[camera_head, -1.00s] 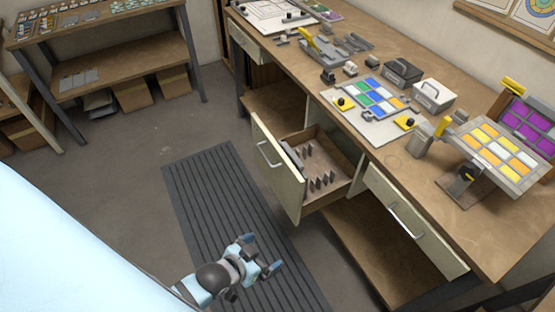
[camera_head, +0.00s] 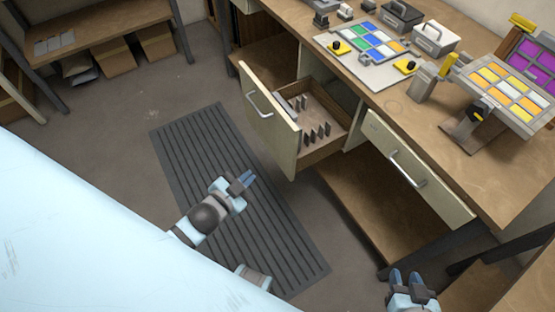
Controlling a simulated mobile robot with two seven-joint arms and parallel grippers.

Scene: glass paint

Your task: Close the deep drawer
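The deep drawer (camera_head: 268,117) stands pulled out from the workbench, with its tall cream front and a metal bar handle (camera_head: 257,105) facing the lower left. Inside it are upright grey dividers or pieces (camera_head: 316,134). My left gripper (camera_head: 244,179) is in front of the drawer, over the dark mat, apart from the drawer front. Its two fingers look close together, and whether they are open or shut is unclear. My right gripper (camera_head: 407,277) is at the bottom right, below the bench, with its two fingers apart and nothing between them.
The workbench top (camera_head: 445,135) holds a coloured glass panel (camera_head: 370,45), small boxes (camera_head: 435,36) and a tilted yellow panel (camera_head: 497,88). A shut shallow drawer (camera_head: 415,168) is right of the deep one. A ribbed mat (camera_head: 185,145) lies on open floor.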

